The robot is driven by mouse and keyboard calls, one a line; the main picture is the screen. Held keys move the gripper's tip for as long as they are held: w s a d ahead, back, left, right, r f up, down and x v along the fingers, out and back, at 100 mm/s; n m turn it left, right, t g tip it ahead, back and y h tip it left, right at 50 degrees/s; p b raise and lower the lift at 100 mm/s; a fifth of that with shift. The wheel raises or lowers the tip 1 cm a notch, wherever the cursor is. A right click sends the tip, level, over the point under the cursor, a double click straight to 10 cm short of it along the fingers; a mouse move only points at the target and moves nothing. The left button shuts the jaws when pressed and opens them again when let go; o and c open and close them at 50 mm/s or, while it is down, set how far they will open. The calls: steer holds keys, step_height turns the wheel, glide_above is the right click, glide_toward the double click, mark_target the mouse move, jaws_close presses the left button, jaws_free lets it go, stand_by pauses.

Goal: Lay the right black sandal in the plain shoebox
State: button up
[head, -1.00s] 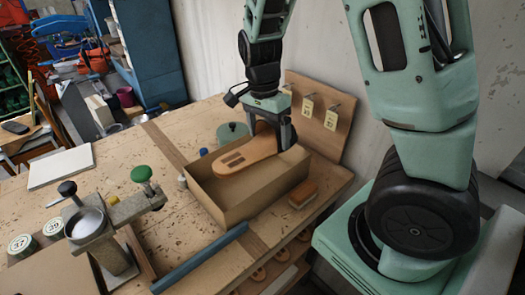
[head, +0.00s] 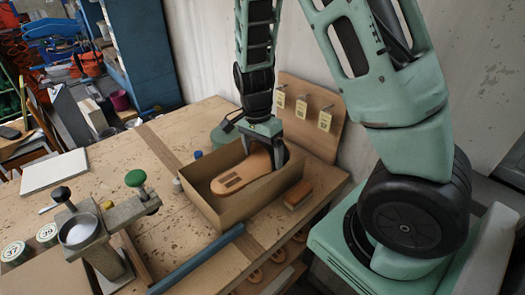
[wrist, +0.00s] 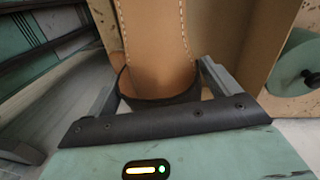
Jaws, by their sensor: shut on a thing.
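The plain shoebox (head: 245,209) is open, brown cardboard, on the bench. The sandal is over the box opening, seemingly down within its rim, with its free end toward the left wall. I cannot tell whether it touches the floor, which it and the walls hide.
A brush (head: 299,194) lies right of the box. A board with hooks and tags (head: 312,105) stands behind it. A green round object (head: 222,134) is behind the box's left end.

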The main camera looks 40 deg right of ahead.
steer(key=shift+f, duration=0.2)
steer(key=o, duration=1.1)
steer(key=r, duration=0.4)
steer(key=w+r+b, duration=0.1)
steer(key=r, duration=0.8)
steer(key=shift+w+a+r, duration=0.1)
steer(key=shift+w+a, duration=0.05)
steer(key=shift+w, duration=0.15)
steer(key=s+a+n, duration=0.6)
steer(key=a+n, duration=0.4)
steer(key=a, duration=0.3)
steer(key=s+a+f+n+t, duration=0.1)
steer(key=s+a+f+n, duration=0.1)
steer(key=s+a+n, duration=0.7)
steer(key=s+n, duration=0.4)
steer(key=n, duration=0.1)
steer(key=shift+s+a+t+y, duration=0.2)
steer(key=shift+t+y, duration=0.1)
steer(key=shift+y, duration=0.1)
